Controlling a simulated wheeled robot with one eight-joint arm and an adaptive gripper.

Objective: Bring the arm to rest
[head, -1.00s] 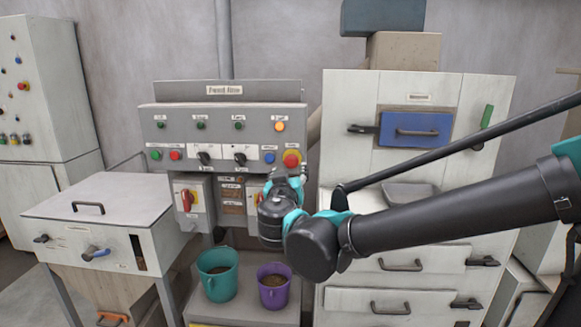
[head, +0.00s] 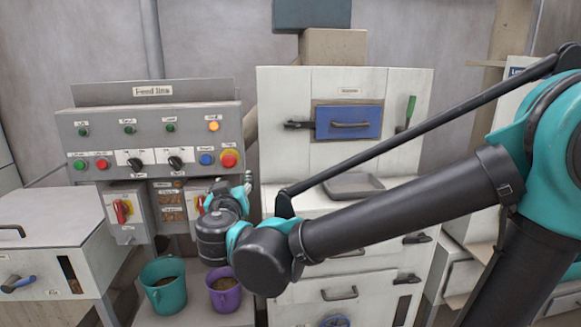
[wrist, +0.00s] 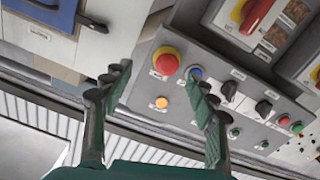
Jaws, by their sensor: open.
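My gripper (head: 246,183) is just in front of the lower right corner of the grey Feed line panel (head: 100,122). In the wrist view its two dark fingers (wrist: 157,78) are spread apart with nothing between them. Past the fingertips lie the panel's red mushroom button (wrist: 165,61), a blue button (wrist: 196,73) and a lit orange lamp (wrist: 162,102). I cannot tell whether a finger touches the panel. My arm reaches from the right of the head view across the white cabinet (head: 280,150), hiding part of it.
A teal bucket (head: 163,285) and a purple bucket (head: 224,290) stand below the gripper. A lidded white bin (head: 55,222) is at left. The cabinet has a blue door (head: 349,121), a green handle (head: 410,107) and a grey scoop-like tray (head: 353,185).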

